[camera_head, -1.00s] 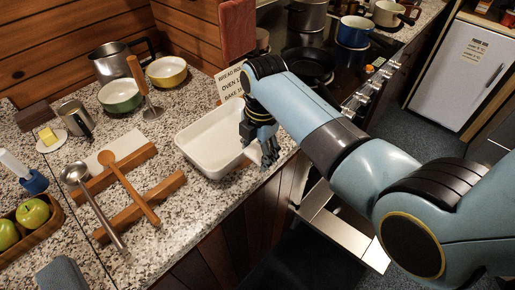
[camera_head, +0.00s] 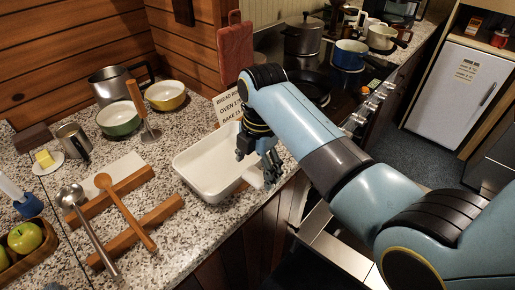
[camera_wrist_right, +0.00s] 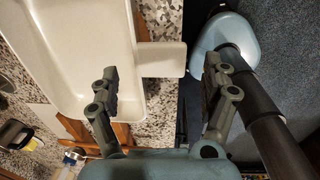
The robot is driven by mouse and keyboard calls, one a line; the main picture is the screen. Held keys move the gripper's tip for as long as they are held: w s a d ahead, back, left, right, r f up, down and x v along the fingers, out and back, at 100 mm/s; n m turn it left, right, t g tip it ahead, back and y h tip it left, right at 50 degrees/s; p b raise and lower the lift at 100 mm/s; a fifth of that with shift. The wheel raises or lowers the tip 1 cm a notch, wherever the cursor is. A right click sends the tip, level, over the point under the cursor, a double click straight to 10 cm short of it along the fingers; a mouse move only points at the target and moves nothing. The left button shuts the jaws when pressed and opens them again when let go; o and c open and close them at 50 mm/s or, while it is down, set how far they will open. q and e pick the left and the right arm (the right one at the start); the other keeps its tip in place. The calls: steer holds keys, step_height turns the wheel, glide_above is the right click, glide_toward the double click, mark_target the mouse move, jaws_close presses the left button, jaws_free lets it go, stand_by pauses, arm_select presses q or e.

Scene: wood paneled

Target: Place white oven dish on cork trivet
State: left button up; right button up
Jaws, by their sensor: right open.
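The white oven dish (camera_head: 204,168) sits on the granite counter, with a white tab handle (camera_head: 252,177) at its right side. It fills the left of the right wrist view (camera_wrist_right: 82,50), where the handle (camera_wrist_right: 162,60) points right. My right gripper (camera_head: 259,166) is open at this handle. In the wrist view its fingers (camera_wrist_right: 163,78) are spread to either side of the handle's line, with no clear contact. A brown piece (camera_wrist_right: 161,18) shows beside the dish there; I cannot tell whether it is the cork trivet. My left gripper is out of view.
Two wooden bars (camera_head: 128,232) with a ladle (camera_head: 92,232) and wooden spoon (camera_head: 128,212) lie left of the dish. Bowls (camera_head: 119,118) and a recipe card (camera_head: 229,106) stand behind. The stove with pans (camera_head: 309,88) is right. Counter before the dish (camera_head: 213,218) is clear.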

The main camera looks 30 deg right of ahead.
step_height(320, 180, up, 9)
steer(key=shift+s+d, duration=0.15)
steer(key=shift+s, duration=0.15)
